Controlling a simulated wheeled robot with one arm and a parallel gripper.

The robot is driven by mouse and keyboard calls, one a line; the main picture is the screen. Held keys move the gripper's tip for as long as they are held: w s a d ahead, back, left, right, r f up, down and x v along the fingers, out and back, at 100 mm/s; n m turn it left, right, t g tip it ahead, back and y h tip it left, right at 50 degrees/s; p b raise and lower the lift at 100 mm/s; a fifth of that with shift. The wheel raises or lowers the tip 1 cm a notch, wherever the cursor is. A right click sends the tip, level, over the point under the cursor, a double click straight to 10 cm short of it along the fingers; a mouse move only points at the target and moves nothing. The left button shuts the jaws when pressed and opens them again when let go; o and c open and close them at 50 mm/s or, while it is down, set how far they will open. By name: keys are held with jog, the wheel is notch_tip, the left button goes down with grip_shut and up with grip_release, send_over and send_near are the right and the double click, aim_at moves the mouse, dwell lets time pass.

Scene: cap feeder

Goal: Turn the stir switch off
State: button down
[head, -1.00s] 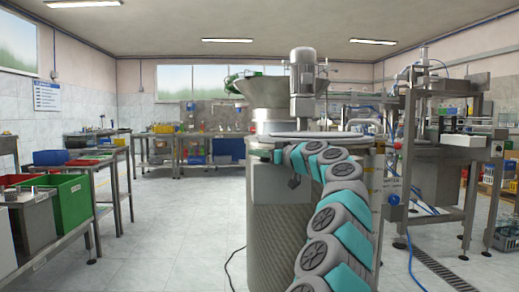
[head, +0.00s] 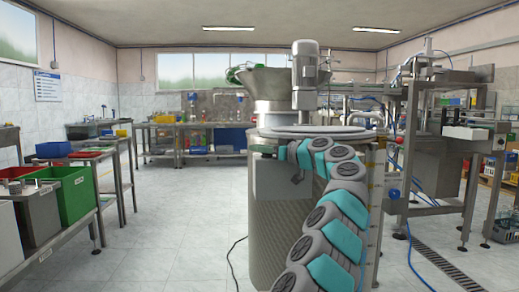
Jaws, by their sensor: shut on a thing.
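A large round steel tank (head: 262,228) stands at the centre with a grey motor (head: 305,76) above it. A plain grey box (head: 270,185) is on its near left side. My arm rises from the bottom and bends left over the tank's near side. My gripper (head: 297,178) shows as a small dark tip in front of the box's right part. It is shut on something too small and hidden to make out. I cannot make out the stir switch or its position.
A steel table with a green bin (head: 76,198) and a blue bin (head: 54,149) stands at the left. A machine frame (head: 409,150) stands at the right, with a floor drain (head: 445,268) beside it. A black cable (head: 233,250) lies by the tank. The floor left of the tank is clear.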

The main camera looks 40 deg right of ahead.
jog(key=c, duration=0.9)
grip_release()
jog(key=shift+o, duration=0.2)
jog(key=b+v, duration=0.2)
jog(key=v, duration=0.6)
jog(key=shift+w, duration=0.15)
